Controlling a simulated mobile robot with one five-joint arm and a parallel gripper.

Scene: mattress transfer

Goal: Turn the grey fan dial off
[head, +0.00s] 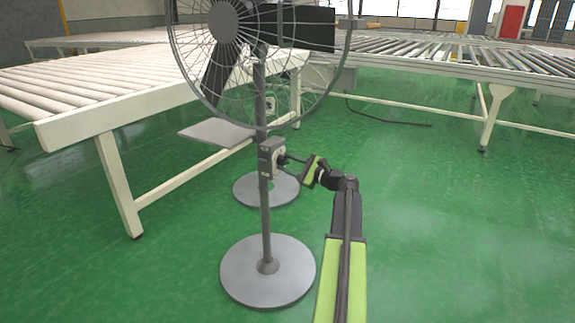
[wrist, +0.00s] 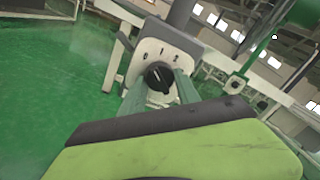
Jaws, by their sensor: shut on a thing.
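The grey standing fan (head: 264,205) stands on a round base, with a control box (head: 266,160) on its pole. In the wrist view the box's pale face plate (wrist: 150,50) carries a few dark marks above a round black dial (wrist: 158,76). My gripper (head: 284,160) reaches the box from the right. Its two greenish fingers show on either side of the dial in the wrist view (wrist: 159,88), shut on it. The dial's pointer direction is too small to read surely. In the head view the dial is hidden by the fingers.
A second round base (head: 280,192) stands just behind the fan. A white roller conveyor (head: 70,125) is at the left and another (head: 460,60) at the back right. A flat grey panel (head: 215,134) is left of the pole. The green floor at the right is clear.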

